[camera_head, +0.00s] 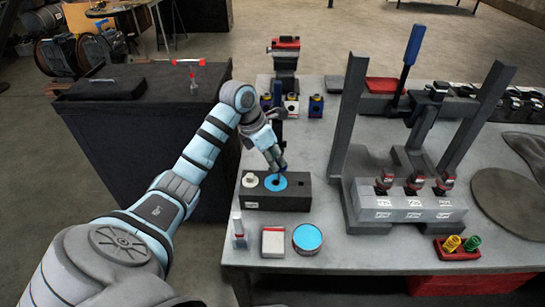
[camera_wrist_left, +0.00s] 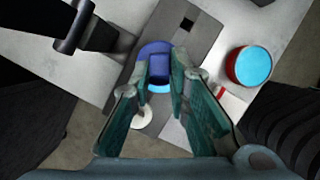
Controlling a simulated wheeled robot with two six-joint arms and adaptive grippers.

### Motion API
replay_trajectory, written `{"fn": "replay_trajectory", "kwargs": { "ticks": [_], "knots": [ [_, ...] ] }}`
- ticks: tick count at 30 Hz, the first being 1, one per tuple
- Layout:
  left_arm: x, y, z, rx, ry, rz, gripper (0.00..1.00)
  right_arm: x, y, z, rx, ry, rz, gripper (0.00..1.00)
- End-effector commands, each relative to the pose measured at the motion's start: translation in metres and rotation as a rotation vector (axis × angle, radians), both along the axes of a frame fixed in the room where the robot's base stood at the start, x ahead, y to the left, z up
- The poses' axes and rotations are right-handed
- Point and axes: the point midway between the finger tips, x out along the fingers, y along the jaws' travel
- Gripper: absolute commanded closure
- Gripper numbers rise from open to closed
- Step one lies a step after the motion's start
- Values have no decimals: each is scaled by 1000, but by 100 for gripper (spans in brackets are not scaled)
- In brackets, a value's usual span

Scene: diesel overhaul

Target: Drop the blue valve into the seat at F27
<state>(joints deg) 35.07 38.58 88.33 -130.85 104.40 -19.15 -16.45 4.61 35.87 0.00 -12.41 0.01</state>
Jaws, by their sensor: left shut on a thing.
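My left gripper (camera_head: 279,167) is over a dark block (camera_head: 290,200) near the front left of the bench. In the left wrist view its fingers (camera_wrist_left: 162,75) are shut on a dark blue piece, the blue valve (camera_wrist_left: 158,66). A light blue ring (camera_head: 268,184) with a dark centre is on the block's top, just under the fingertips. A white round piece (camera_head: 250,179) is to its left on the same block. The valve's lower end is hidden, so I cannot tell whether it touches the ring. The block's label is too small to read. My right gripper is not in view.
A grey fixture with tall posts (camera_head: 348,115) rises to the right. Small blue and white pieces (camera_head: 292,105) stand behind.

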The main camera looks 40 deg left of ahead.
Motion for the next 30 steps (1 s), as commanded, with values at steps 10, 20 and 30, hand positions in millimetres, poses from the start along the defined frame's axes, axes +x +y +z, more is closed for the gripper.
{"fn": "replay_trajectory", "kwargs": {
  "ticks": [10,20,30],
  "knots": [
    [-7,1,1,2,0,0,100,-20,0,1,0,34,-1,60],
    [-14,2,1,2,0,-1,100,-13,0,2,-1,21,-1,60],
    [-14,1,1,1,-1,-1,100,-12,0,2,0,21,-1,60]
  ]
}}
